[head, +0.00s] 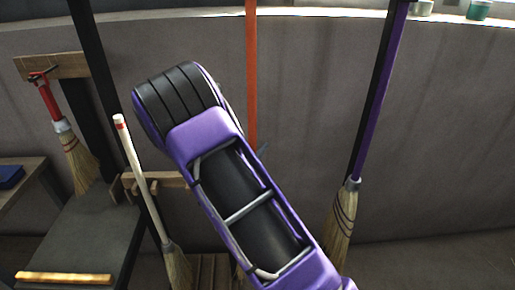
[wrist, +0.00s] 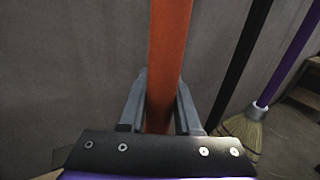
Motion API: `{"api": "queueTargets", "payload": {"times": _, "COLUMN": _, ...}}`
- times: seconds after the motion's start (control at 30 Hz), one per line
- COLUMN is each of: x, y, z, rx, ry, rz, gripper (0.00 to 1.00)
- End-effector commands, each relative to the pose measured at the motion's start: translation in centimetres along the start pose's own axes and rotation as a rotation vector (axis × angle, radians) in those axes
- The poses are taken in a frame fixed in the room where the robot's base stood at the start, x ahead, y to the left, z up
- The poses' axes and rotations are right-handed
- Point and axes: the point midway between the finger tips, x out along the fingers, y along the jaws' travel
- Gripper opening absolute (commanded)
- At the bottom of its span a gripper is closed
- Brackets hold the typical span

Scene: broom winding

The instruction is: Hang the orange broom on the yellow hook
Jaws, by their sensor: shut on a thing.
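The orange broom's handle (head: 251,70) stands upright behind my arm in the head view. Its lower part is mostly hidden by my arm. In the wrist view the orange handle (wrist: 167,60) runs down between the two fingers of my gripper (wrist: 161,105), which is shut on it. In the head view my gripper is mostly hidden behind my arm; a small dark tip shows just right of the handle. I cannot make out a yellow hook in either view.
A red-handled broom (head: 46,100) hangs on a wooden board (head: 70,66) at left. A white-handled broom (head: 140,175) leans beside a grey table (head: 85,235). A purple-handled broom (head: 372,120) stands at right, also in the wrist view (wrist: 285,55). The curved wall (head: 440,130) is bare at right.

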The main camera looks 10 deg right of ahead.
Motion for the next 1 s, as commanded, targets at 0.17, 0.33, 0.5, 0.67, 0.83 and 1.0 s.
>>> {"api": "queueTargets", "payload": {"times": 0.17, "x": 0.0, "y": 0.0, "z": 0.2, "rx": 0.002, "ry": -0.004, "rz": -0.001, "gripper": 0.00}}
{"api": "queueTargets", "payload": {"times": 0.33, "x": 0.0, "y": 0.0, "z": 0.2, "rx": 0.002, "ry": -0.004, "rz": -0.001, "gripper": 0.37}}
{"api": "queueTargets", "payload": {"times": 0.5, "x": 0.0, "y": 0.0, "z": 0.1, "rx": 0.001, "ry": -0.002, "rz": 0.000, "gripper": 0.67}}
{"api": "queueTargets", "payload": {"times": 0.67, "x": 0.0, "y": 0.0, "z": 0.1, "rx": 0.001, "ry": -0.001, "rz": 0.000, "gripper": 0.67}}
{"api": "queueTargets", "payload": {"times": 0.83, "x": -0.3, "y": 0.0, "z": -0.1, "rx": -0.001, "ry": 0.003, "rz": 0.001, "gripper": 0.67}}
{"api": "queueTargets", "payload": {"times": 1.0, "x": -2.3, "y": 0.1, "z": -0.1, "rx": 0.001, "ry": 0.002, "rz": 0.004, "gripper": 0.67}}
